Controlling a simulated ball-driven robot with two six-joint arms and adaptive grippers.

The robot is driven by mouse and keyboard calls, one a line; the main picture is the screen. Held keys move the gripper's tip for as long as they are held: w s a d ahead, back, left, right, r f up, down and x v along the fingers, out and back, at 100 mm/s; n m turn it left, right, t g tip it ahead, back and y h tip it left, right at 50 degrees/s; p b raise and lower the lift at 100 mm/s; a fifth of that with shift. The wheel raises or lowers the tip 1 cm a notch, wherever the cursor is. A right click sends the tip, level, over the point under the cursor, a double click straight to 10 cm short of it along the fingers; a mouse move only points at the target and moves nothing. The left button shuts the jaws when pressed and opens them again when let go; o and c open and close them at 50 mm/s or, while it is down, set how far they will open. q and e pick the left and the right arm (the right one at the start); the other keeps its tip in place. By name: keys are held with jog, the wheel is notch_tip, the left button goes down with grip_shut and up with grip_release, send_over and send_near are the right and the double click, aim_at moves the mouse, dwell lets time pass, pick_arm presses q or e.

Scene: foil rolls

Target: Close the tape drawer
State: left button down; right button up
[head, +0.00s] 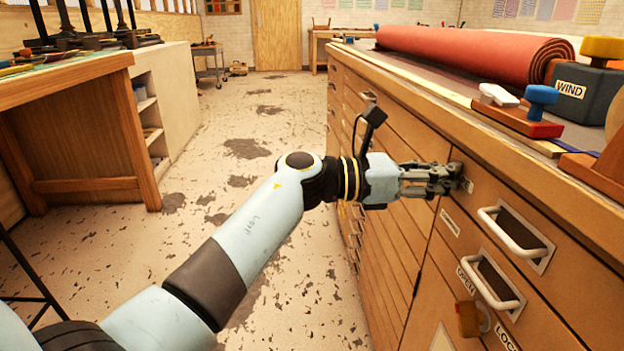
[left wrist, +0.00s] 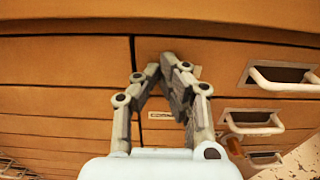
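The wooden drawer cabinet (head: 395,215) runs along the right side of the head view. I cannot tell which drawer is the tape drawer; no front clearly stands out from the others. My left gripper (head: 445,180) is at the cabinet face, left of the handle, its fingers together and nothing seen between them. In the left wrist view the fingertips (left wrist: 168,68) meet near a vertical seam; contact is unclear. My right gripper is out of view.
A red roll (head: 470,52), a dark block marked WIND (head: 585,92) and a red-and-blue tool (head: 530,112) lie on the cabinet top. A lower handle (head: 490,287) juts out below. A wooden bench (head: 75,125) stands left; the floor between is open.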

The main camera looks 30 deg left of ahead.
pick_arm(q)
jog(key=v, duration=1.2)
jog(key=s+a+f+n+t+y+p, duration=0.1)
jog(key=s+a+f+n+y, duration=0.3)
jog(key=f+n, duration=0.6)
jog(key=s+a+f+n+y+p, duration=0.1)
jog(key=s+a+f+n+y, duration=0.25)
jog(key=s+f+n, duration=0.7)
jog(key=s+a+f+n+t+y+p, duration=0.15)
jog(key=a+f+n+y, duration=0.35)
jog(key=f, duration=0.8)
jog(key=s+f+n+g+y, duration=0.1)
jog(key=s+f+n+g, duration=0.3)
jog(key=s, duration=0.8)
jog(key=s+a+f+n+g+y, duration=0.1)
jog(key=s+f+n+g, duration=0.3)
jog(key=s+f+n, duration=0.3)
jog(key=s+a+f+n+g+y, duration=0.1)
jog(key=s+f+n+g, duration=0.3)
jog(key=s+n, duration=0.6)
jog(key=s+f, duration=0.2)
jog(key=s, duration=0.5)
jog(key=shift+a+f+p, duration=0.25)
jog(key=shift+f+p, duration=0.05)
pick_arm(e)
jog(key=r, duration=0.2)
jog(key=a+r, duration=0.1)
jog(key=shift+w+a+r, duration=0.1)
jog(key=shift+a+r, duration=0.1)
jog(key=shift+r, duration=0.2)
